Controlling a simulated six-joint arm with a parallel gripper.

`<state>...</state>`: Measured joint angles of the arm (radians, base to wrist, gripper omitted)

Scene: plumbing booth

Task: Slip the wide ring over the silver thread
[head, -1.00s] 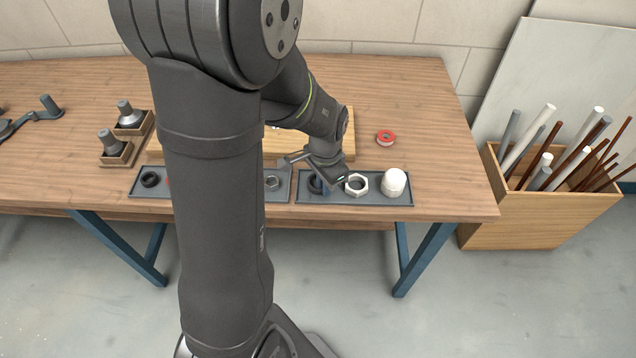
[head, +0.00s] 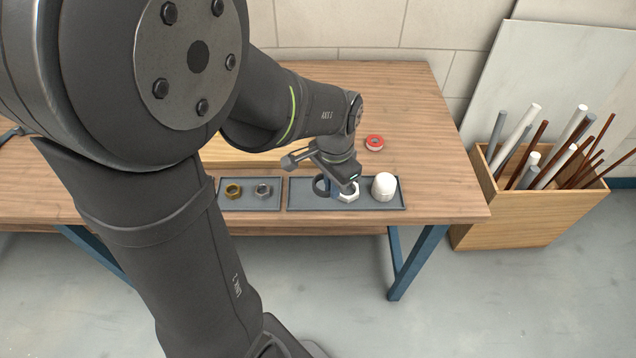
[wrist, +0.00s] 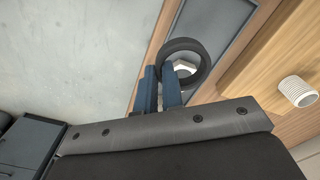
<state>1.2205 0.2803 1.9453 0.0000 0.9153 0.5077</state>
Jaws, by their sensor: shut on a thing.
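The wide ring is a dark ring (head: 319,187), held at its edge over the right grey tray. In the wrist view the ring (wrist: 205,62) sits at the tips of the blue fingers, with a white hex nut (wrist: 184,68) showing through and beyond it. My gripper (head: 336,187) is shut on the ring's wall; its fingers (wrist: 160,72) also show in the wrist view. I cannot tell how far the ring is above the tray. The silver thread is not visible; my arm covers much of the bench in the head view.
The right tray (head: 300,204) also holds a white cap (head: 384,187). The left tray (head: 250,206) holds a brass nut (head: 233,190) and a grey nut (head: 263,190). A white threaded stub (wrist: 298,92) stands on the wooden board. A red roll (head: 374,142) lies behind.

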